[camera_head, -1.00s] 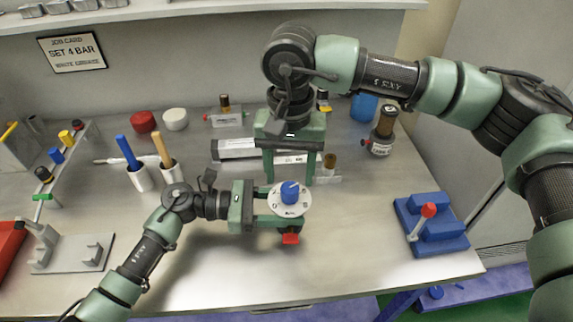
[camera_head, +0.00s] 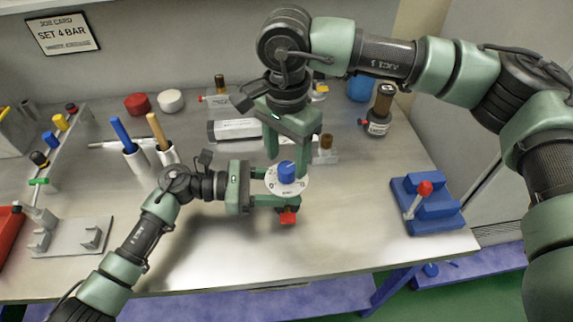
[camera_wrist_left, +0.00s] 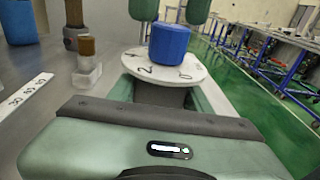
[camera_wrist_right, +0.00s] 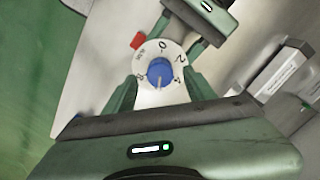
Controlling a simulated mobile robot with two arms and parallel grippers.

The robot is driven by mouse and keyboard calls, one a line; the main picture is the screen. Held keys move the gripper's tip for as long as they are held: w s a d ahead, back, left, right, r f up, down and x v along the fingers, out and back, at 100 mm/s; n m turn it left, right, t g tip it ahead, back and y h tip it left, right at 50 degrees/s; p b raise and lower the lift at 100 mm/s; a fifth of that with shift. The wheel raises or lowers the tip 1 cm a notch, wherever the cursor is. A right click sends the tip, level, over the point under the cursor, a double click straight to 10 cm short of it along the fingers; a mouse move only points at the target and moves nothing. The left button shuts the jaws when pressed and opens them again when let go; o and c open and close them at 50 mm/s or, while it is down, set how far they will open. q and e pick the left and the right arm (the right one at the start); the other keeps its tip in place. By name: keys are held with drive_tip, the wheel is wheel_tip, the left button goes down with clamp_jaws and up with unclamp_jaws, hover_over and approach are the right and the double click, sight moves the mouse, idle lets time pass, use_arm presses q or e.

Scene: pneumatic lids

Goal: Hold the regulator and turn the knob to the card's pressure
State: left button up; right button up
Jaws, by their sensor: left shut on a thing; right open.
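The regulator has a white numbered dial (camera_head: 297,187) and a blue knob (camera_head: 287,171) on top, with a red part (camera_head: 288,217) at its front. My left gripper (camera_head: 272,190) is shut on its body below the dial. My right gripper (camera_head: 288,160) is open, its fingers pointing down close to the knob. In the right wrist view the blue knob (camera_wrist_right: 161,72) lies between the open fingers; contact cannot be told. Its pale mark points toward my wrist; the exact number is unclear. The job card (camera_head: 62,35) on the wall reads SET 4 BAR.
Two cups with handles (camera_head: 137,160) and a rack of coloured parts (camera_head: 52,140) are at left. The front middle of the table is clear.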

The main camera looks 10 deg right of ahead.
sight(287, 167)
use_arm(q)
drive_tip(key=shift+s+f, duration=0.1)
drive_tip(key=shift+f, duration=0.35)
use_arm(e)
drive_tip(key=shift+f, duration=1.7)
clamp_jaws()
